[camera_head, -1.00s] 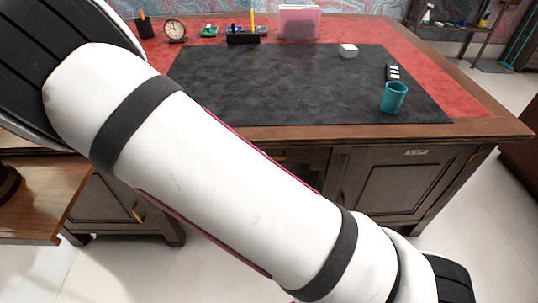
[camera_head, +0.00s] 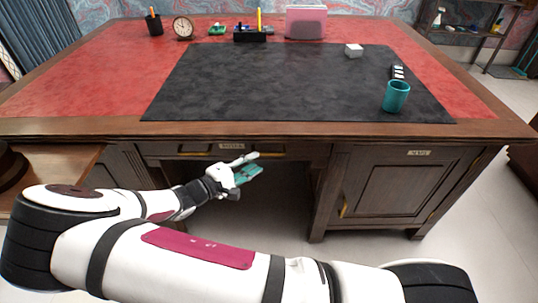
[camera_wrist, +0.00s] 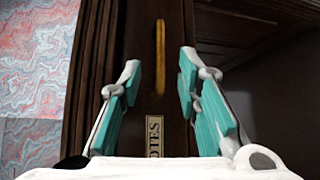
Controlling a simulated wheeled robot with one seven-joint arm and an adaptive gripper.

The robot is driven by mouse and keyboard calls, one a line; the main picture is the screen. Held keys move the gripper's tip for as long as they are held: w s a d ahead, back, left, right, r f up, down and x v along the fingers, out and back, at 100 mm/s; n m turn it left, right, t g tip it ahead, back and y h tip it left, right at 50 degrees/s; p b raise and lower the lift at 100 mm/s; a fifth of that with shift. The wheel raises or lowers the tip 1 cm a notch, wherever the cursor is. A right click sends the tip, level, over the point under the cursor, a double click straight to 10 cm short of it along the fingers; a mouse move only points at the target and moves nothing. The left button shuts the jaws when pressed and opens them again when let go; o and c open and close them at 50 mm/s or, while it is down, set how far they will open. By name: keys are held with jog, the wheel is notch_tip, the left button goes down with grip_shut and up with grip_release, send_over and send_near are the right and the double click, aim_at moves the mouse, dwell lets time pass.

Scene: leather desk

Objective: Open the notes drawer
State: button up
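The notes drawer (camera_head: 160,150) is a wide wooden front under the desk's near edge, and it looks shut. Its paper label (camera_head: 231,146) shows in the wrist view (camera_wrist: 154,136), partly cut off, reading "OTES". A brass handle (camera_wrist: 160,57) runs along the drawer front, upright in the wrist view; part of it shows in the head view (camera_head: 270,154). My gripper (camera_head: 246,167) is in front of the drawer. In the wrist view my gripper (camera_wrist: 160,72) is open, its teal-padded fingers on either side of the handle's line, with no visible contact.
A labelled cabinet door (camera_head: 400,185) is at the right under the desk, beside dark open knee space (camera_head: 280,205). A teal cup (camera_head: 396,97) stands on the black desk mat (camera_head: 250,90). A wooden surface (camera_head: 50,165) juts out at the left.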

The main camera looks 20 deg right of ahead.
aim_at(269, 154)
jog(key=x, duration=0.7)
jog(key=shift+w+d+f+b, duration=0.1)
jog(key=shift+w+d+b, duration=0.1)
jog(key=shift+d+b, duration=0.15)
grip_shut()
jog(key=shift+a, duration=0.1)
